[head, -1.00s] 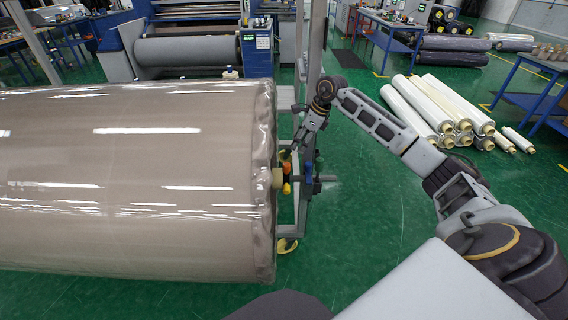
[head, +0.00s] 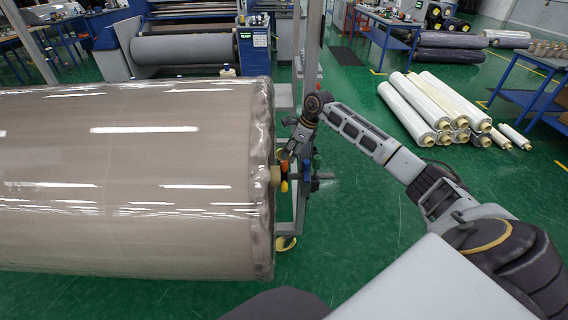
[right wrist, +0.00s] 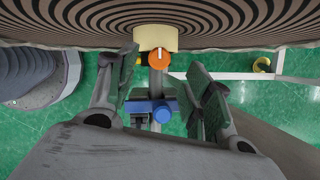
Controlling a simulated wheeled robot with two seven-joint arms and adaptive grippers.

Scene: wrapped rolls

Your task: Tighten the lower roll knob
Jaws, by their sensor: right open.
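A large wrapped beige roll (head: 130,180) fills the left of the head view. Its core end (right wrist: 155,38) shows in the right wrist view, with an orange knob (right wrist: 159,57) bearing a white mark just in front. The orange knob also shows in the head view (head: 284,167). A blue knob (right wrist: 163,113) sits on a blue clamp below it in the wrist view. My right gripper (right wrist: 163,76) is open, its fingers on either side of the orange knob in that view, with no visible contact. In the head view the right gripper (head: 288,153) is just above the orange knob.
A grey metal stand (head: 300,205) carries the roll end. White rolls (head: 430,110) are stacked on the green floor at right. A blue table (head: 535,75) stands at far right, and a machine (head: 190,45) is behind the roll. The floor right of the stand is clear.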

